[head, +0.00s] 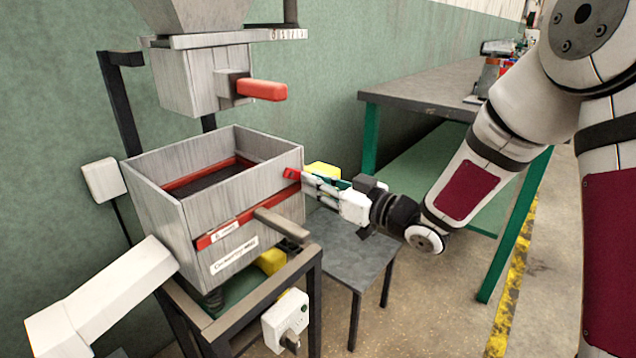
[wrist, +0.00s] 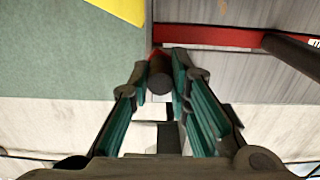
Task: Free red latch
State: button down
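The red latch (head: 291,173) is at the right corner of the grey box (head: 160,200), at the level of the box's red band. My gripper (head: 308,182) reaches in from the right, with its fingertips at the latch. In the wrist view, the two teal-padded fingers of my gripper (wrist: 160,88) stand on either side of a dark round peg (wrist: 160,74). A bit of red shows just beyond the peg. The peg fills most of the narrow gap between the fingertips. I cannot tell whether both fingers press on it.
A dark bar handle (head: 282,226) sticks out from the box front. A red-handled hopper (head: 262,90) hangs above. A yellow block (head: 322,170) is behind my fingers. A grey stool (head: 350,250) stands below my gripper, and a green-legged workbench (head: 430,90) at the back right.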

jog(key=shift+r, duration=0.1)
jog(key=n+b, duration=0.1)
jog(key=r+n+b, duration=0.1)
jog(key=n+b, duration=0.1)
jog(key=shift+w+d, duration=0.15)
jog(key=shift+w, duration=0.05)
jog(key=shift+r+n+b, duration=0.35)
jog(key=shift+n+b, duration=0.25)
jog(key=shift+n, duration=0.25)
jog(key=shift+r+n+b, duration=0.3)
jog(key=shift+n+b, duration=0.3)
jog(key=shift+n, duration=0.25)
